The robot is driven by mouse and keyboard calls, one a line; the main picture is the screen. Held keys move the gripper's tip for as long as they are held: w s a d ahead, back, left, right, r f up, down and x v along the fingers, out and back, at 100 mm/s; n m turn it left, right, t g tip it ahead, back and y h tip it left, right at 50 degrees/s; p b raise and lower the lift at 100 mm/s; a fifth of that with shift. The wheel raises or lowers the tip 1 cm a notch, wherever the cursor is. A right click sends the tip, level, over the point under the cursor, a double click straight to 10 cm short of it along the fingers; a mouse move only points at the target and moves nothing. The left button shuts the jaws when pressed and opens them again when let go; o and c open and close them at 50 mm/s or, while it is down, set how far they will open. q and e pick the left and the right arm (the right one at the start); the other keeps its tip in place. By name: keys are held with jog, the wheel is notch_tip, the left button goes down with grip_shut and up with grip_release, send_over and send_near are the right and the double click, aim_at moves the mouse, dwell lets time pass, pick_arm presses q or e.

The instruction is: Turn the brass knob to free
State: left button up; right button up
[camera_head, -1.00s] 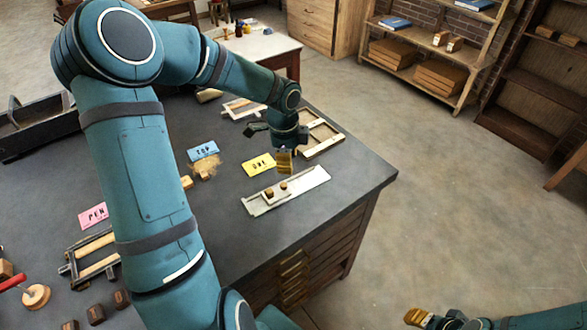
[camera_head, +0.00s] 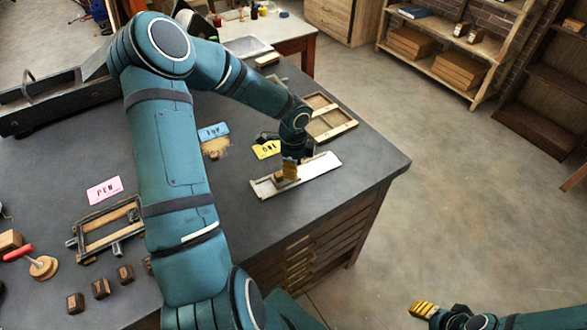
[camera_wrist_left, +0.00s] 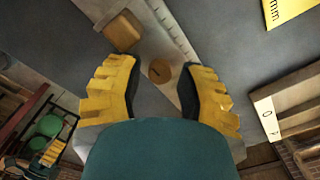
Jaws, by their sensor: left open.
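The round brass knob (camera_wrist_left: 159,71) with a dark line across its top shows in the left wrist view, on a pale metal tray-like stick (camera_wrist_left: 172,20). A small wooden block (camera_wrist_left: 123,30) sits beside it. My left gripper (camera_wrist_left: 160,84) is open, one finger on each side of the knob, with gaps between. In the head view the left gripper (camera_head: 289,170) is over the stick (camera_head: 322,168) near the table's edge and hides the knob. My right gripper (camera_head: 424,309) is at the lower right, away from the table; its jaw opening is unclear.
A yellow card (camera_head: 265,149) lies behind the stick, a blue card (camera_head: 213,131) to its left. A wooden frame (camera_head: 332,119) lies beyond. A pink card (camera_head: 104,190) and a press frame (camera_head: 104,229) are at the left. Floor is free at right.

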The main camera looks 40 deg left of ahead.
pick_arm(q)
jog(key=shift+f, duration=0.3)
jog(key=shift+c, duration=0.2)
grip_shut()
